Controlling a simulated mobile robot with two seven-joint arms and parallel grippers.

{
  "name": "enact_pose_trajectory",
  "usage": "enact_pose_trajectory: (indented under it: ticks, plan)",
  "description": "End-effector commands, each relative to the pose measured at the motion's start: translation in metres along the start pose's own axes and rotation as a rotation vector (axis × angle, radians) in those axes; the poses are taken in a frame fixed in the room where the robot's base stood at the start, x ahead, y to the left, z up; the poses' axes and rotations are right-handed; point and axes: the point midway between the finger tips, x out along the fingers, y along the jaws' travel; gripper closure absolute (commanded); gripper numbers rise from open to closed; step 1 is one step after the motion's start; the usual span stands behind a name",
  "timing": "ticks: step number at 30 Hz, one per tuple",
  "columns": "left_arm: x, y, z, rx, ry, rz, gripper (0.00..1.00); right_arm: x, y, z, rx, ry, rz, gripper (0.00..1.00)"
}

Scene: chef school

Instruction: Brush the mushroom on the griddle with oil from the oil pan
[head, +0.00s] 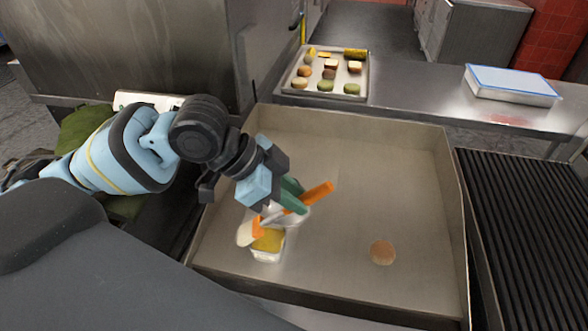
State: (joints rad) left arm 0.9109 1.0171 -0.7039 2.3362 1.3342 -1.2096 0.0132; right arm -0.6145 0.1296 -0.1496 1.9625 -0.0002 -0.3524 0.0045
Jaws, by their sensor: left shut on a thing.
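My left gripper (291,196) is shut on a brush with an orange handle (318,193). The handle points up and to the right, and the brush's lower end is over or in the oil pan. The oil pan (266,256) is small and whitish, holds yellow oil (268,240), and stands at the left front of the griddle (340,180). I cannot tell whether the brush touches the oil. The mushroom (383,252), a round light-brown piece, lies on the griddle to the right of the pan, apart from the gripper. My right gripper is not in view.
The griddle has raised walls around it. A tray (364,89) with several food pieces stands behind it on a steel counter (420,108), near a blue-edged white container (512,84). A dark ribbed grill (530,220) adjoins on the right. The griddle's middle is clear.

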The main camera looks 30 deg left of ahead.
Motion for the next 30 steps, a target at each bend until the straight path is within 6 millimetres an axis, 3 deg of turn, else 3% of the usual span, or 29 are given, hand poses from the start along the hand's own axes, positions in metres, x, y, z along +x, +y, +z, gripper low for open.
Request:
enact_pose_trajectory:
  ticks: [6, 12, 23, 30]
  plan:
    - [-0.026, -0.002, -0.027, 0.128, 0.177, 0.134, 1.00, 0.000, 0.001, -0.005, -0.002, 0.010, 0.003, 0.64]
    - [-0.038, -0.002, -0.038, 0.167, 0.250, 0.188, 1.00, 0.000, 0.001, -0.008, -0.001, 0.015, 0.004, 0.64]
    - [-0.036, -0.002, -0.037, 0.171, 0.257, 0.197, 1.00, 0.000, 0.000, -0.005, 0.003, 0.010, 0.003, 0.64]
    - [-0.023, -0.003, -0.026, 0.166, 0.253, 0.200, 1.00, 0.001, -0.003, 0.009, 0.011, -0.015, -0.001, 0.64]
